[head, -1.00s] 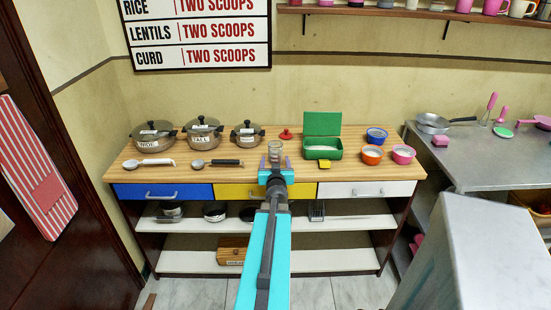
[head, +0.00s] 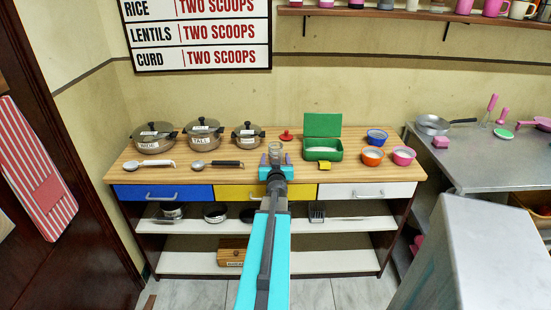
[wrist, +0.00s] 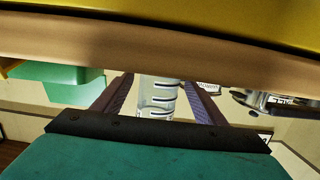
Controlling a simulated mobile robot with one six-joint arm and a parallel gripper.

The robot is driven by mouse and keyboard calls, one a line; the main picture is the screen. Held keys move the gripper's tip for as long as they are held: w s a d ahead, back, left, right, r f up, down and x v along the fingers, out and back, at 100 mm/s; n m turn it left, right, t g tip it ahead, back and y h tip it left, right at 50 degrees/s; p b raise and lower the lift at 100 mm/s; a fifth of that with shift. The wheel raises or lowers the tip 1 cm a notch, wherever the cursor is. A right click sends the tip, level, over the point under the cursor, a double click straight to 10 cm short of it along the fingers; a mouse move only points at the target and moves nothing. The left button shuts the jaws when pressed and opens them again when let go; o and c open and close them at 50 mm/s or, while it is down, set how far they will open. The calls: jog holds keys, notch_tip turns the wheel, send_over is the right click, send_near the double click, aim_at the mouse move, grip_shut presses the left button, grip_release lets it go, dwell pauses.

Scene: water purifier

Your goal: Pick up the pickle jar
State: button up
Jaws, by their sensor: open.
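A clear glass jar (head: 276,149), which I take for the pickle jar, stands upright near the middle of the wooden counter. No label can be read. The jar also shows in the wrist view (wrist: 157,97), with dark rings, between my two finger lines. My gripper (head: 276,160) is open at the counter's front part, just in front of the jar and lined up with it. In the wrist view my gripper (wrist: 157,85) has its fingers either side of the jar; contact cannot be told. The jar's lower part is hidden by my gripper.
On the counter (head: 350,178), a green open box (head: 323,152) and bowls (head: 372,156) stand to the right. Several lidded pots (head: 203,134) and two ladles (head: 215,163) lie left. A red lid (head: 286,135) is behind the jar. The counter's front edge runs under my arm.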

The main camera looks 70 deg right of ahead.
aim_at(276, 154)
jog(key=shift+r+p+x, duration=0.1)
jog(key=shift+p+x, duration=0.05)
jog(key=shift+x, duration=0.65)
jog(key=shift+r+p+x, duration=0.15)
jog(key=shift+x, duration=1.65)
jog(key=shift+s, duration=0.15)
jog(key=c, duration=1.1)
jog(key=shift+r, duration=0.1)
